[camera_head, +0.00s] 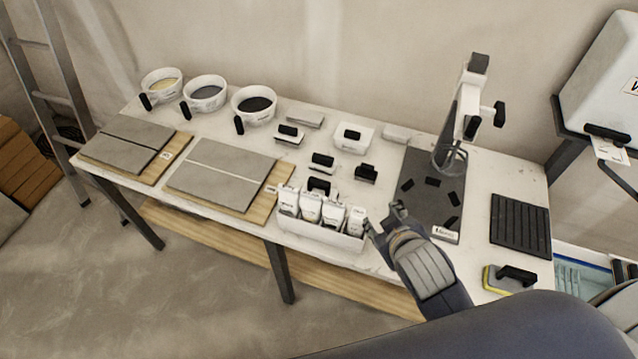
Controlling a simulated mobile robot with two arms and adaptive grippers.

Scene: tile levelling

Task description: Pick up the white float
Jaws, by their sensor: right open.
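A white block with a black handle (366,145), which looks like the white float, lies on the table toward the back middle. Smaller white pieces with black grips (289,140) and (322,168) lie to its left and in front of it. My right gripper (382,217) is open and empty at the table's front, beside the right end of a white bin. It is well in front of the white block and apart from it. My left gripper is not in view.
The white bin (320,236) holds several white containers. A dark mat (425,215) bears a tall stand (466,100) and black pieces. A ribbed black pad (520,226) and yellow-edged float (508,279) lie right. Three buckets (205,92) and tiled boards (220,172) stand left.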

